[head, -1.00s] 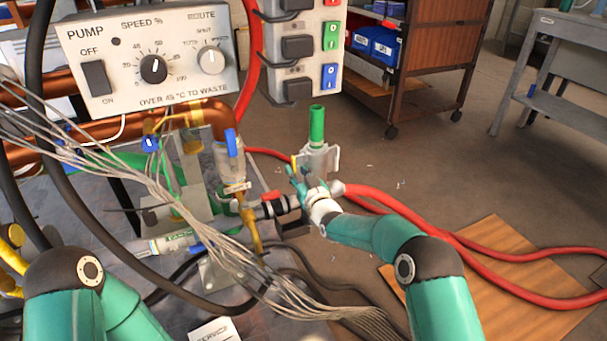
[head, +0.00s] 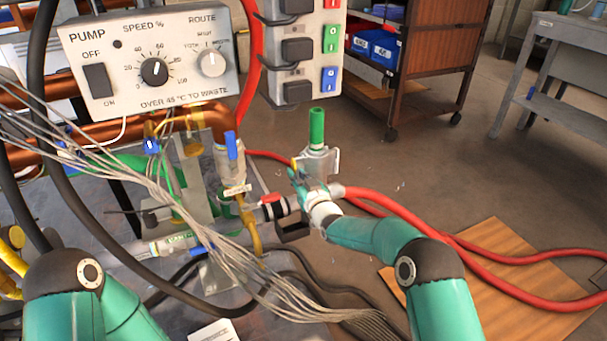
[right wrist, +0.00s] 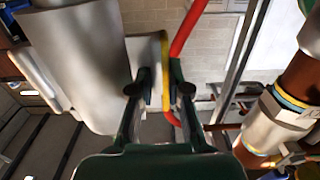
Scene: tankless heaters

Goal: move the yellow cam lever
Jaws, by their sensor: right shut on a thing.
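The yellow cam lever (right wrist: 165,80) shows in the right wrist view as a thin yellow strip along the edge of a grey metal part. My right gripper (right wrist: 160,92) has a finger on each side of that strip and is shut on it. In the head view my right gripper (head: 297,177) is at the grey fitting (head: 318,160) below a green hose end (head: 317,127). Only a small yellow spot of the lever (head: 294,163) shows there; the fingers hide most of it. My left gripper is not in view.
Loose grey wires (head: 190,215) hang across the bench front. A red-handled coupling (head: 275,207) is just left of my right gripper. The pump control box (head: 150,60) and switch panel (head: 300,50) stand above. Red hoses (head: 480,275) run over the floor at right.

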